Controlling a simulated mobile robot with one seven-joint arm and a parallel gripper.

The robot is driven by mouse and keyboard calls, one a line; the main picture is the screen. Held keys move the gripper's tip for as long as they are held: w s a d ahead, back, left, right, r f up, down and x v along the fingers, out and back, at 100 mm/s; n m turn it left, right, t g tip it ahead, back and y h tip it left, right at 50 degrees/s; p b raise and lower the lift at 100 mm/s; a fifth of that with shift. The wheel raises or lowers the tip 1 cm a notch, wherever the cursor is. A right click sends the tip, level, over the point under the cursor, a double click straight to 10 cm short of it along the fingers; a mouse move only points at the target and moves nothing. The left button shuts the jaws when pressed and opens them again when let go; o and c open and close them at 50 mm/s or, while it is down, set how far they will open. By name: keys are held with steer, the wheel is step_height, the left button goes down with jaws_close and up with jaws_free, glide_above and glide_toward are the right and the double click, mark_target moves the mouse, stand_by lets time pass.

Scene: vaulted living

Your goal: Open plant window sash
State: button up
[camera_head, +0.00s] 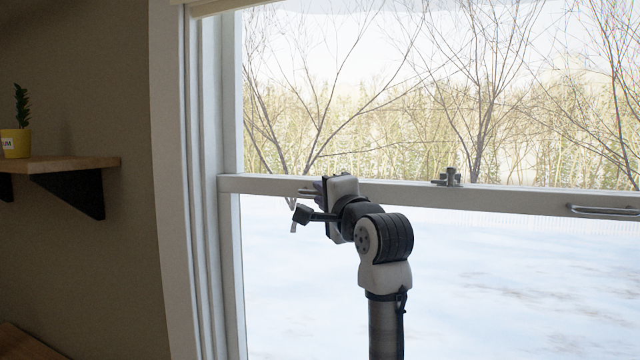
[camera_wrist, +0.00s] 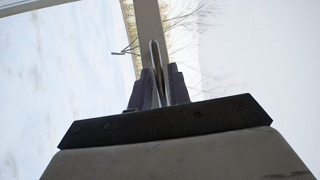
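The window sash (camera_head: 510,199) has a white horizontal rail across the middle of the window. A metal handle (camera_head: 305,191) shows at the rail's left part, partly hidden by my gripper (camera_head: 320,190). In the wrist view, the looped handle (camera_wrist: 155,58) stands between the two dark fingers of my gripper (camera_wrist: 160,85). The fingers sit close against it on both sides, with no clear gap. A second handle (camera_head: 605,211) is on the rail's right part. A small latch (camera_head: 448,178) stands on top of the rail. The rail (camera_wrist: 148,25) also shows in the wrist view.
A wooden shelf (camera_head: 75,163) on a black bracket (camera_head: 85,190) juts from the wall at left. A yellow pot (camera_head: 15,143) with a small plant stands on it. The white window frame (camera_head: 172,180) borders the glass. Snow and bare trees lie outside.

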steer(key=shift+w+a, duration=0.25)
steer(key=shift+w, duration=0.35)
jaws_close()
steer(key=shift+r, duration=0.1)
step_height(320, 180, up, 20)
steer(key=shift+r, duration=0.25)
jaws_free()
